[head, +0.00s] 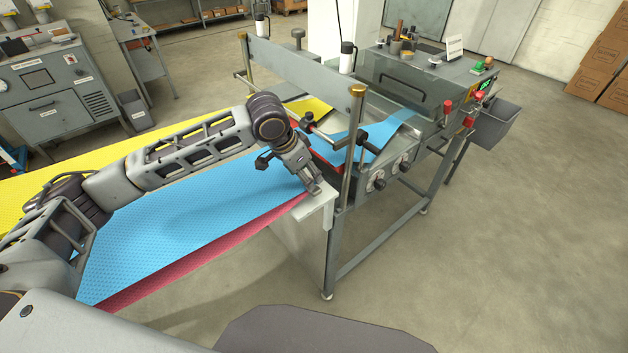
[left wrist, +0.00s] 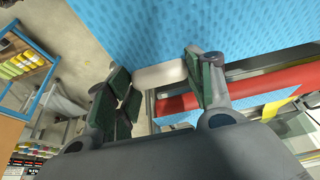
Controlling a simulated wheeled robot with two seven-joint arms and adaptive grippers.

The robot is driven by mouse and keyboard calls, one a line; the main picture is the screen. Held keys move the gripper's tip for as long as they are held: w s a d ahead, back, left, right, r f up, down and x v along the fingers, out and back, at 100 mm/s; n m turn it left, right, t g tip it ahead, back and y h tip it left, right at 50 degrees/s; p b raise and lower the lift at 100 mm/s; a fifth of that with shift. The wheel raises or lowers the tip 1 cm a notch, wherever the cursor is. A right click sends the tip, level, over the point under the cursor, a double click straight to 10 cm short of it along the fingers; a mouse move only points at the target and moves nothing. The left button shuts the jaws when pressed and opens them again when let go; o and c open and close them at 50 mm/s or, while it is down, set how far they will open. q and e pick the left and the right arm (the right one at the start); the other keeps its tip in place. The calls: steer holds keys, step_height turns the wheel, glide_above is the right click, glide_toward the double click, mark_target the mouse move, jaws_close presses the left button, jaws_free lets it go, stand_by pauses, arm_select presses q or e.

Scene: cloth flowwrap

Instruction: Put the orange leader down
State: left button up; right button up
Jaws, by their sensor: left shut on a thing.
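My left gripper (head: 315,186) is at the near corner of the machine's infeed, beside a pale bracket (head: 316,205). In the left wrist view its green-padded fingers (left wrist: 160,88) stand some way apart, with a pale rounded piece showing between them. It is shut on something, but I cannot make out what. No clearly orange leader can be picked out. A blue dimpled cloth (head: 185,225) lies left of the machine, with a pink-red cloth (head: 215,250) along its near edge. A blue strip (head: 378,137) lies on the machine bed. A red piece (left wrist: 275,88) shows right of the fingers.
The machine (head: 400,100) has upright posts, knobs and a grey bin (head: 497,127) on its right. Yellow cloth (head: 35,185) lies left of and behind the blue. The floor (head: 480,270) at right is clear.

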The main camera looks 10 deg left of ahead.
arm_select(q)
steer(key=shift+w+d+b, duration=0.4)
steer(key=shift+w+d, duration=0.3)
steer(key=shift+w, duration=0.25)
